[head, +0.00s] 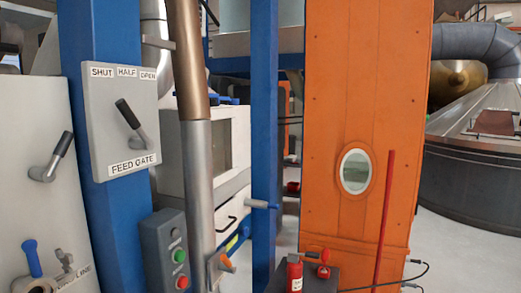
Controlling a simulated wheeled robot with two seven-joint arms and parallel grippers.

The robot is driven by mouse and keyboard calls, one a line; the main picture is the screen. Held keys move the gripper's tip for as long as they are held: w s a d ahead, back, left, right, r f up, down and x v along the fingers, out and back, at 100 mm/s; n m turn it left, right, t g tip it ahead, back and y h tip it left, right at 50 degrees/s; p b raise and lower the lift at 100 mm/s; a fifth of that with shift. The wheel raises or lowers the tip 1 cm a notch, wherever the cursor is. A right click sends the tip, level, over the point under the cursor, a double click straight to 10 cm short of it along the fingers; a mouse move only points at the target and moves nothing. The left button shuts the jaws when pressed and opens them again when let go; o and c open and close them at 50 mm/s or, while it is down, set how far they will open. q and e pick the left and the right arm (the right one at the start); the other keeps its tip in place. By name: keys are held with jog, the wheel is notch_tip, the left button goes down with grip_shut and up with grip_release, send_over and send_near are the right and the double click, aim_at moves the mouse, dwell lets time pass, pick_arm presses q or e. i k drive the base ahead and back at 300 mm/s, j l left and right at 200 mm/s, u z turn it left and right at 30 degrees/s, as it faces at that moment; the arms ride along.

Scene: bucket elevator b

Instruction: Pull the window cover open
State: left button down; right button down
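A tall orange casing (330,90) stands right of the middle in the head view. An oval window (355,172) with a pale rim and grey-green glass is set in its front, at about mid-height of the picture. I cannot make out a separate cover or its handle at this window. Neither of my grippers shows in the view.
A red bar (384,222) stands upright, slightly tilted, right of the window. Red items (295,274) sit below on a dark box. A blue post (264,130), a brown-and-silver pipe (198,165) and a feed gate lever panel (122,120) stand to the left.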

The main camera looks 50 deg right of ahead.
aim_at(226, 113)
jog(key=z, duration=1.4)
jog(key=l, duration=0.35)
jog(key=i+l, duration=0.15)
jog(key=l, duration=0.2)
jog(key=l+u, duration=0.75)
jog(key=l, duration=0.2)
jog(key=l+u, duration=0.35)
jog(key=l, duration=0.1)
